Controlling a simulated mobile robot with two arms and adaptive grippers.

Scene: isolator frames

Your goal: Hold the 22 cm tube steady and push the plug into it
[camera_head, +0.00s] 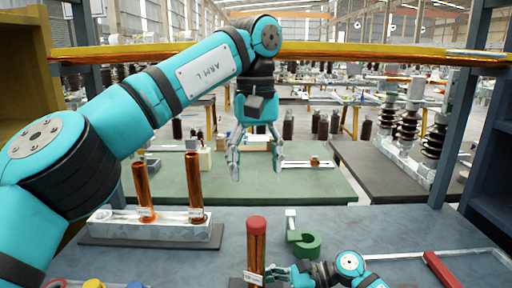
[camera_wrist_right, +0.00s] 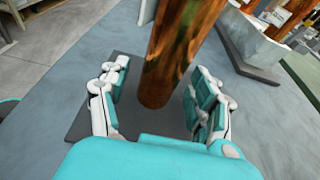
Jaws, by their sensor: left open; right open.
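A copper-brown tube (camera_head: 256,251) stands upright at the front middle of the table in the head view, with a red plug (camera_head: 257,224) at its top. How deep the plug sits cannot be told. A white label (camera_head: 252,278) is low on the tube. My left gripper (camera_head: 256,168) is open and empty, pointing down, above and behind the plug. My right gripper (camera_head: 270,273) is low beside the tube. In the right wrist view its open fingers stand on either side of the tube (camera_wrist_right: 178,55), with gaps showing. The tube stands on a dark base plate (camera_wrist_right: 88,122).
Two more copper tubes (camera_head: 142,188) (camera_head: 194,184) stand in a pale holder (camera_head: 170,232) at left. A green C-shaped piece (camera_head: 306,244) lies right of the plugged tube. A red bar (camera_head: 441,269) is at right. Coloured round pieces (camera_head: 93,284) are at front left.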

